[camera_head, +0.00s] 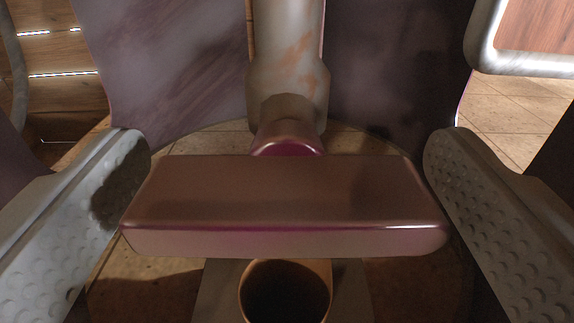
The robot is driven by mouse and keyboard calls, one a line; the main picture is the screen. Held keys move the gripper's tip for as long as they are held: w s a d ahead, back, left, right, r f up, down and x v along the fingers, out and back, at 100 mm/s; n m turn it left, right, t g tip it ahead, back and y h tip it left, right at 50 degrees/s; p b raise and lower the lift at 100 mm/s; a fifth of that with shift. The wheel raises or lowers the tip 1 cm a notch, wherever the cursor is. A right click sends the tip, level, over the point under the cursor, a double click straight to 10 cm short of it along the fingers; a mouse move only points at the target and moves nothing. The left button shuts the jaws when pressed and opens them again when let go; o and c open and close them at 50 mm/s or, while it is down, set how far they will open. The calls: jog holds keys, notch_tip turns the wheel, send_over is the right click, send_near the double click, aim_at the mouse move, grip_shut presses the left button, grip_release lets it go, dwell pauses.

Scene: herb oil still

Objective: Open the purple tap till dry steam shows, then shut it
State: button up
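The purple tap (285,200) is in the middle of the view, a wide bar handle lying level across the picture. Its purple stem (287,143) joins a pale, stained pipe (287,60) that comes down from above. My gripper (288,190) is open, with one dimpled finger at each end of the handle. The left finger is very near the handle's left end and the right finger very near its right end; I cannot tell whether either touches. No steam shows.
Below the handle is a dark round opening with a tan rim (242,292). Purple-grey curved walls (165,65) stand behind on both sides of the pipe. A metal-framed wooden panel (535,25) is at upper right. Tiled floor (510,125) shows at right.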

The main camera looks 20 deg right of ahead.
jog(key=c, duration=0.9)
jog(key=shift+o, duration=0.2)
jog(key=shift+n, duration=0.3)
jog(key=n, duration=0.3)
jog(key=shift+n, duration=0.4)
jog(key=n, duration=1.3)
jog(key=shift+f+n, duration=0.1)
jog(key=shift+n, duration=0.3)
